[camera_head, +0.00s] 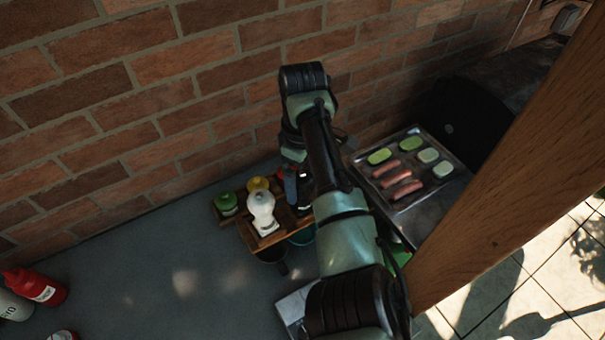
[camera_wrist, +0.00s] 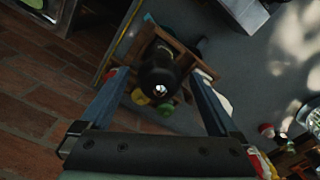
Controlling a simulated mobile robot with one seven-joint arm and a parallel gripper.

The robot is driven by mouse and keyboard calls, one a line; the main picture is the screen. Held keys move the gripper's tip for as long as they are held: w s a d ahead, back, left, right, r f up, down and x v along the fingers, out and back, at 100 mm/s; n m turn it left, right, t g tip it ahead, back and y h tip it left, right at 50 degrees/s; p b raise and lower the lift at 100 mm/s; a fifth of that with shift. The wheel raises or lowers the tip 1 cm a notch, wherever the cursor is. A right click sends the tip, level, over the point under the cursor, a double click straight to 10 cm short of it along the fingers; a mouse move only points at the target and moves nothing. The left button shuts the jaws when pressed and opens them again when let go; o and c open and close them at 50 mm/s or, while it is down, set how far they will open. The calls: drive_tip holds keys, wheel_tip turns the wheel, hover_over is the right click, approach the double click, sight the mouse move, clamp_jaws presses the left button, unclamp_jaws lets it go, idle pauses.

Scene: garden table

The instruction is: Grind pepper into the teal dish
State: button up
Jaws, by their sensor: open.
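The pepper grinder (camera_wrist: 160,80) shows in the wrist view as a black round top with a silver knob. It stands in a wooden caddy (camera_wrist: 181,47). My gripper (camera_wrist: 161,72) is open, with one finger on each side of the grinder's top; I cannot tell whether they touch it. In the head view my gripper (camera_head: 291,186) is over the right end of the caddy (camera_head: 247,238), and my arm hides much of the grinder. The teal dish (camera_head: 302,238) is on the counter beside the caddy, partly hidden behind my arm.
The caddy also holds a white bottle (camera_head: 262,209), a green-topped jar (camera_head: 227,203) and a yellow-topped one (camera_head: 258,184). A metal tray (camera_head: 405,170) of sausages and green slices lies right.

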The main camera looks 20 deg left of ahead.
drive_tip(key=c, duration=1.4)
drive_tip(key=shift+o, duration=0.2)
drive_tip(key=shift+r+m, duration=0.1)
drive_tip(key=shift+m, duration=0.3)
drive_tip(key=m+p, duration=0.2)
drive_tip(key=m, duration=0.1)
drive_tip(key=shift+m, duration=0.4)
drive_tip(key=m+p, duration=0.1)
drive_tip(key=m, duration=0.2)
drive_tip(key=shift+m+p, duration=0.3)
drive_tip(key=shift+p, duration=0.05)
drive_tip(key=m+p, duration=0.1)
drive_tip(key=m, duration=0.2)
drive_tip(key=shift+m, duration=0.3)
drive_tip(key=shift+m+p, duration=0.4)
drive_tip(key=shift+m, duration=1.5)
